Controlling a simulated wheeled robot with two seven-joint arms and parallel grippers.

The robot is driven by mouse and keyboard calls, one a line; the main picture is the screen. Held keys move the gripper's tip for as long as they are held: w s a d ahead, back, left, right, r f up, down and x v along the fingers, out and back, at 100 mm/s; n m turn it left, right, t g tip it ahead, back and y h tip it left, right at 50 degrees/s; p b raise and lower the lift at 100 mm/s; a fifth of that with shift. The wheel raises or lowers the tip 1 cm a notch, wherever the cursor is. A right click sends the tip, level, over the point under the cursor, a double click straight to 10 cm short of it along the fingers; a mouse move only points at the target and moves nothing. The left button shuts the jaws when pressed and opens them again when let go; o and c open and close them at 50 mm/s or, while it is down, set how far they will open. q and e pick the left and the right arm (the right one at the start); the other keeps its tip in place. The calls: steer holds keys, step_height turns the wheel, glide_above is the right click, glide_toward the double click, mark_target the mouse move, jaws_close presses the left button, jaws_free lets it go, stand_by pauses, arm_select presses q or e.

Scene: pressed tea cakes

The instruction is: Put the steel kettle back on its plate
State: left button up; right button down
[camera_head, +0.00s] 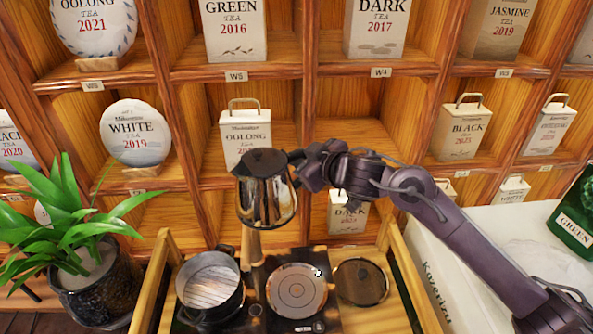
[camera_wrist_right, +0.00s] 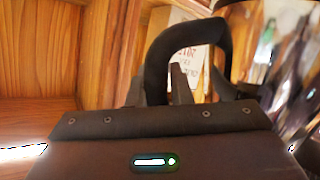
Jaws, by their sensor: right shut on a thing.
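The steel kettle (camera_head: 262,196), shiny with a dark lid, is held in the air in the head view. My right gripper (camera_head: 298,166) is shut on its handle, at the kettle's right side. In the right wrist view the black curved handle (camera_wrist_right: 188,32) rises between the fingers, and the shiny kettle body (camera_wrist_right: 287,75) is at the right. My left gripper is not in view.
A pot (camera_head: 210,287) stands left of the plate, and a dark round disc (camera_head: 361,282) lies right of it. Wooden side rails (camera_head: 410,278) flank the stand. Shelves with tea packages (camera_head: 245,135) rise behind the kettle. A potted plant (camera_head: 92,268) stands at left.

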steer(key=s+d+f+m+t+h, duration=0.1)
steer(key=s+d+f+m+h, duration=0.15)
steer(key=s+d, duration=0.2)
step_height(320, 180, down, 19)
steer(key=s+d+n+g+y+b, duration=0.1)
steer(key=s+n+y+b, duration=0.1)
steer(key=n+y+b, duration=0.1)
steer(key=shift+d+f+b, duration=0.15)
steer(key=shift+f+b, duration=0.05)
steer(key=shift+b, duration=0.15)
steer(key=shift+s+p, duration=0.2)
steer(key=shift+p, duration=0.25)
stand_by(1.5)
